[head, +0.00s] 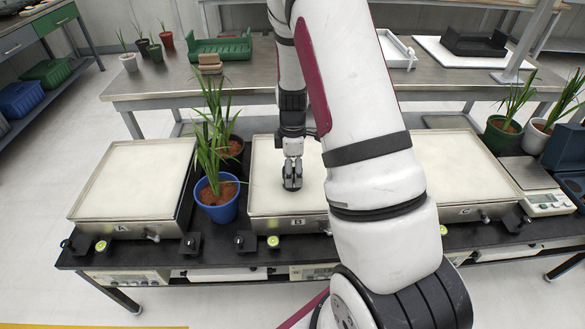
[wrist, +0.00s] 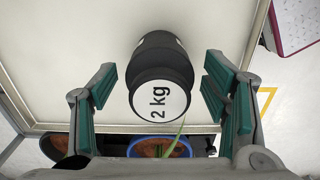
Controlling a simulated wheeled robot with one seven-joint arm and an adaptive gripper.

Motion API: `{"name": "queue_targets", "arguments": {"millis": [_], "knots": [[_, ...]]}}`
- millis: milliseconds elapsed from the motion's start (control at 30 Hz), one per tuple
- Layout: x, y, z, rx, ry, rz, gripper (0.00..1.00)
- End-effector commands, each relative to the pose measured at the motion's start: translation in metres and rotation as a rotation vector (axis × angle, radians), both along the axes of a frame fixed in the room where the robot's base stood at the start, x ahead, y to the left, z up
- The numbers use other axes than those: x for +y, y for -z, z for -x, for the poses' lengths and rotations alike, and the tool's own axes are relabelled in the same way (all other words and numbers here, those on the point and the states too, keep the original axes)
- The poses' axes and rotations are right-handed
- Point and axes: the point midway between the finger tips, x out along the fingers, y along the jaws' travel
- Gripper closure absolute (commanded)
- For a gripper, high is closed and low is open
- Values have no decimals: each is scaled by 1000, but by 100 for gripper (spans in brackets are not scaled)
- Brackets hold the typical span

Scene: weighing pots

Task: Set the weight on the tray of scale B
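The black weight, with a white "2 kg" label on top, stands on the pale tray of scale B (head: 268,170). In the wrist view the weight (wrist: 158,82) is between my gripper's fingers, with a gap on both sides. My gripper (head: 292,164) points down over the middle of the tray. Its green-padded fingers are spread open in the wrist view (wrist: 160,90). In the head view the weight (head: 291,184) is small and partly covered by the fingers. My arm hides the right part of scale B.
Scale A (head: 130,180) is at left and scale C (head: 465,170) at right, both with bare trays. A blue pot (head: 217,209) and a dark pot with leafy plants stand between A and B, close to my gripper. A steel bench (head: 175,84) is behind.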

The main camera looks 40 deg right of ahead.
Motion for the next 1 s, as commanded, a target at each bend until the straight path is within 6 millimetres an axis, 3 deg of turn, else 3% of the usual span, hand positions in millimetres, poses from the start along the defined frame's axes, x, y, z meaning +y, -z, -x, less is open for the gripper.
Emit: {"name": "queue_targets", "arguments": {"millis": [367,800,1000], "knots": [[0,-9,-1,-3,-1,1,31],[0,-93,0,-4,-1,1,31],[0,-117,0,-2,-1,0,31]]}}
